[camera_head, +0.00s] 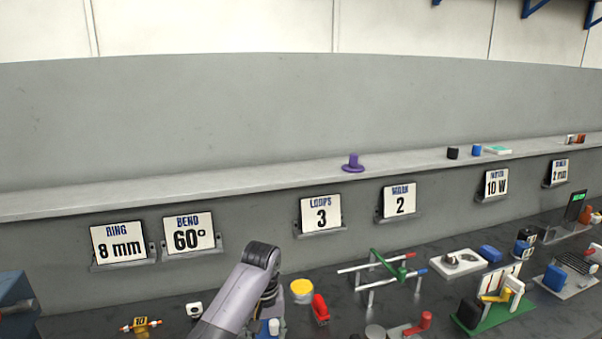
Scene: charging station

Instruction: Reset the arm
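One of my arms rises from the bottom edge, left of centre, and leans up to the right. It ends in view at a dark bent joint, with a darker link dropping below it toward the bench. It appears to be my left arm. No gripper fingers show, so I cannot see whether that gripper holds anything. My other arm and its gripper are out of view. The grey bench (350,308) lies below and behind the arm. A yellow-topped round pot (301,290) and a red piece (320,309) sit just right of the arm.
A rack with red, green and blue rods (383,270) stands right of centre. A green-based fixture (497,312) and several devices crowd the right. A small yellow part (141,323) lies at left. Signs line the wall below a shelf (250,180) holding a purple piece (352,163).

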